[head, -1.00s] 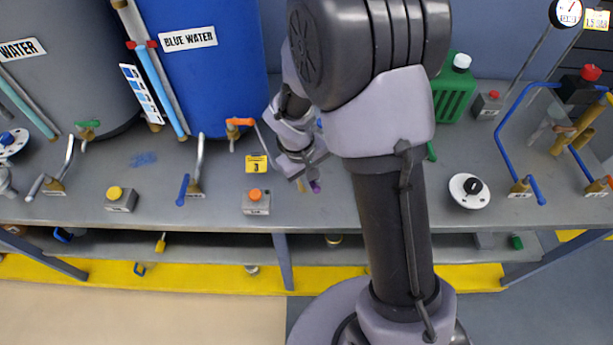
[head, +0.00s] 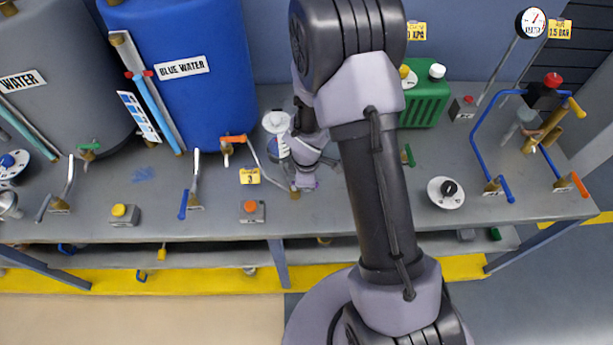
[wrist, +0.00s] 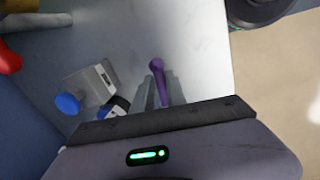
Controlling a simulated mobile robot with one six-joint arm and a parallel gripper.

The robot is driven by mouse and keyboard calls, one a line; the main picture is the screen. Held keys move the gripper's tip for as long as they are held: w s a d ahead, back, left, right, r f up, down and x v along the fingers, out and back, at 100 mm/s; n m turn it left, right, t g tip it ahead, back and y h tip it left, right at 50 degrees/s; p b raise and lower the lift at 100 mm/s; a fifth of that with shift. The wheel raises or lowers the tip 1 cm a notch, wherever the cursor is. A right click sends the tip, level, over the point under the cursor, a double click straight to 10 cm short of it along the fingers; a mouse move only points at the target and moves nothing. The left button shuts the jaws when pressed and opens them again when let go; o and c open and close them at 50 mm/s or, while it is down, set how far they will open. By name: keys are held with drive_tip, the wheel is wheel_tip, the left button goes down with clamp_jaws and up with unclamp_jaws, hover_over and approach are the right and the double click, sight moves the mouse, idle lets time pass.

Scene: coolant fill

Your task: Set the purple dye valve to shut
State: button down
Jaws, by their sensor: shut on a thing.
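The purple dye valve's purple lever (wrist: 157,70) shows in the wrist view, reaching in between the fingers of my gripper (wrist: 163,92). My gripper is shut on this lever. In the head view my gripper (head: 303,182) is low over the bench, with a small bit of purple at its tip. A brass valve body (head: 295,195) shows just below it. The arm and fingers hide most of the valve, so the lever's exact setting cannot be told.
A green canister (head: 424,103) and a white dial (head: 445,192) are to the right. The blue tank (head: 190,90) stands behind.

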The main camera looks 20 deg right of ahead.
drive_tip(key=shift+w+d+r+n+p, duration=0.1)
drive_tip(key=shift+w+n+p, duration=0.15)
drive_tip(key=shift+n+p, duration=0.5)
drive_tip(key=c, duration=1.3)
unclamp_jaws()
drive_tip(key=shift+c, duration=0.2)
drive_tip(key=s+a+r+p, duration=0.1)
drive_tip(key=s+r+p, duration=0.2)
drive_tip(key=r+p, duration=0.8)
wheel_tip(320, 180, up, 6)
drive_tip(key=shift+s+f, duration=0.1)
drive_tip(key=shift+s, duration=0.05)
